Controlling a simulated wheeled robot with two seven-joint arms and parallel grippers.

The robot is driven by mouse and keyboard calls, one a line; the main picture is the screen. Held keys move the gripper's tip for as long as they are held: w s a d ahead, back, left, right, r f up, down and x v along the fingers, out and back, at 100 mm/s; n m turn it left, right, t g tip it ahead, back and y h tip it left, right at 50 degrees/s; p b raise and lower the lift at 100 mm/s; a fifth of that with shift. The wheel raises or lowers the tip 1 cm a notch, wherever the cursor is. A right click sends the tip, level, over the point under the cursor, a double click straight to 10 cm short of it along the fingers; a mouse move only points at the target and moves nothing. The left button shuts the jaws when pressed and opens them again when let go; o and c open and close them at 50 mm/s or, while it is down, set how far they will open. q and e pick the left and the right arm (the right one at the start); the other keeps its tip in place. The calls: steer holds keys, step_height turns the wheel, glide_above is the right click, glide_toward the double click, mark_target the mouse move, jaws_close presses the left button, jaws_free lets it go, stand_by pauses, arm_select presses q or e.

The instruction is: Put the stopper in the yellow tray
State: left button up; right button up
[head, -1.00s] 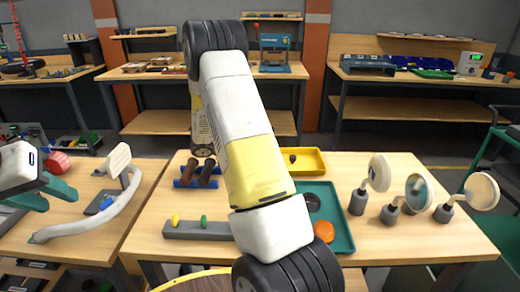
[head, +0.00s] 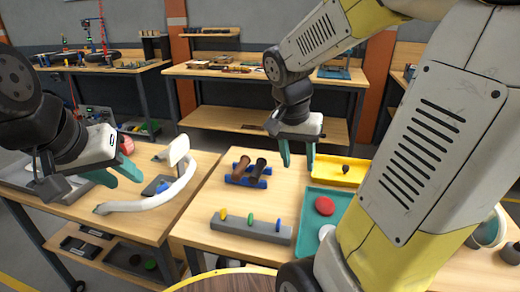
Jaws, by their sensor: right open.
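The yellow tray (head: 322,177) lies at the back right of the middle table. A small dark knobbed piece (head: 346,168), which looks like the stopper, stands inside it. My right gripper (head: 298,164) points down just left of the tray, above the table. Its two teal fingers are apart with nothing between them. My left gripper (head: 122,182) is over the left table. Its teal fingers are apart and it looks empty.
A teal tray (head: 312,245) with a red disc and a pale disc is partly hidden by my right arm. A grey block (head: 262,233) holds coloured pegs. A blue rack (head: 238,180) holds two dark rollers. A curved white handle (head: 170,195) lies on the left table.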

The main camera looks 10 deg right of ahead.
steer(key=s+a+r+n+t+y, duration=0.4)
steer(key=s+a+r+n, duration=0.2)
steer(key=a+n, duration=0.2)
steer(key=shift+s+a+r+t+y, duration=0.3)
steer(key=shift+s+a+t, duration=0.05)
steer(key=shift+a+t, duration=0.1)
